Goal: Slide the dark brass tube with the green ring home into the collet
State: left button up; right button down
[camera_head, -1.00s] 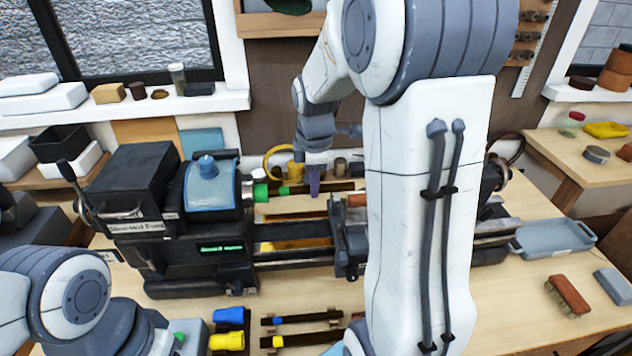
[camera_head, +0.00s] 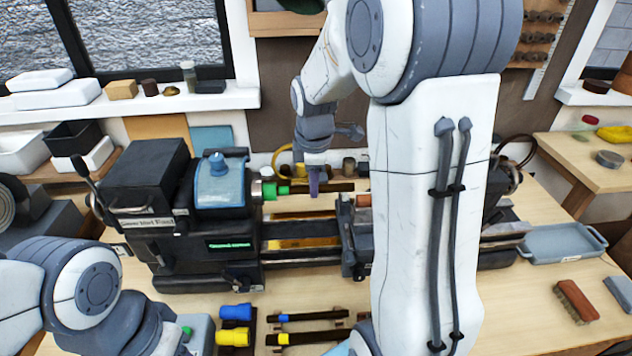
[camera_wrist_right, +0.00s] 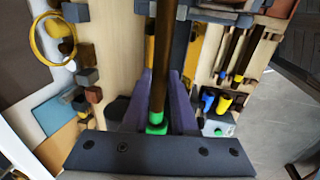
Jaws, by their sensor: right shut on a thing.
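The dark brass tube (camera_head: 338,187) lies level in my right gripper (camera_head: 314,190), which is shut on it. Its green ring (camera_head: 284,190) is at the tube's left end, right by the green-marked collet (camera_head: 269,191) on the lathe's headstock. In the right wrist view the tube (camera_wrist_right: 162,60) runs between the purple fingers, with the green ring (camera_wrist_right: 158,117) close to a second green part, the collet (camera_wrist_right: 156,129). I cannot tell how far the tube's end is inside. My left arm shows at lower left, but its gripper is out of view.
The black lathe headstock (camera_head: 155,180) stands left, with a carriage (camera_head: 355,240) right of my gripper. Blue- and yellow-ended tubes (camera_head: 310,338) lie in front, beside blue and yellow caps (camera_head: 234,338). A blue-grey tray (camera_head: 560,242) and a brush (camera_head: 576,302) are at right.

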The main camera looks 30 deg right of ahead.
jog(key=c, duration=0.6)
grip_release()
jog(key=shift+a, duration=0.1)
jog(key=shift+c, duration=0.2)
